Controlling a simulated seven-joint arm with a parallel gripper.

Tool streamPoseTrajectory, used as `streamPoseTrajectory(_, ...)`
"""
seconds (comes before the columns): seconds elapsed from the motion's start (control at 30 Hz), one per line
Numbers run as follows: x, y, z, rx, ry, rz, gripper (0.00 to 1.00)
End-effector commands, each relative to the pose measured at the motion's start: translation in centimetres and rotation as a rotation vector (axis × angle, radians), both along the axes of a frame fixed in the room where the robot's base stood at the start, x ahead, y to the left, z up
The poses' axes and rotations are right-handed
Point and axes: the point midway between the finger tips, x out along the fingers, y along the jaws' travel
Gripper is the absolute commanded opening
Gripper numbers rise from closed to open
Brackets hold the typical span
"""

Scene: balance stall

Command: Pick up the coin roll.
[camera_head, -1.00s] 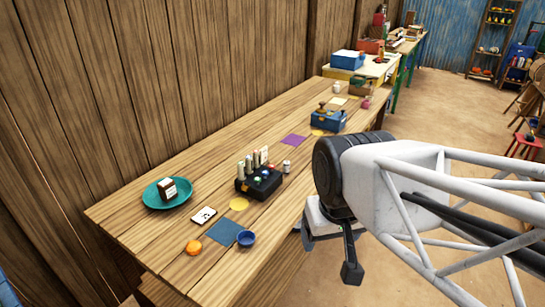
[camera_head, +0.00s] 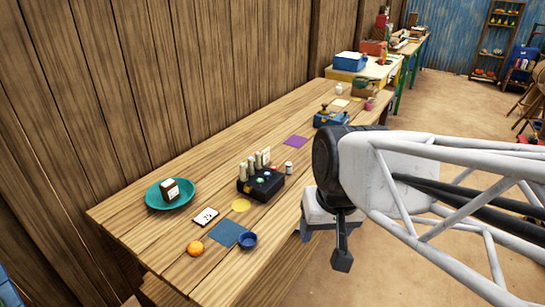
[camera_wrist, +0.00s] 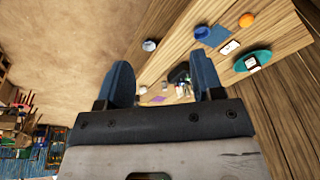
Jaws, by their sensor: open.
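A black box (camera_head: 260,187) stands mid-table in the head view, with several pale upright cylinders (camera_head: 248,168) along its back and coloured round tops in front. A small grey-white cylinder (camera_head: 289,168) stands on the table just right of the box. I cannot tell for certain which of these is the coin roll. My gripper (camera_head: 324,250) is open and empty, beyond the table's front edge and to the right of the box. In the wrist view, its two blue fingers (camera_wrist: 165,82) are wide apart, with the box (camera_wrist: 180,74) beyond, partly hidden by a finger.
A purple mat (camera_head: 296,141) and blue device (camera_head: 331,118) lie farther back. A wooden wall backs the table.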

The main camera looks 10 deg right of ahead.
Motion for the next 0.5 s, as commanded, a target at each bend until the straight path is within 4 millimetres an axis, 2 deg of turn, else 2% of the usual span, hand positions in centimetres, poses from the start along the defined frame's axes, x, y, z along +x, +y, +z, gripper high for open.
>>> streamPoseTrajectory(0.27, 5.3, 1.1, 0.0, 0.16, 0.057, -0.157, 0.61)
streamPoseTrajectory(0.5, 10.7, 1.8, -0.4, 0.313, 0.114, -0.318, 0.61)
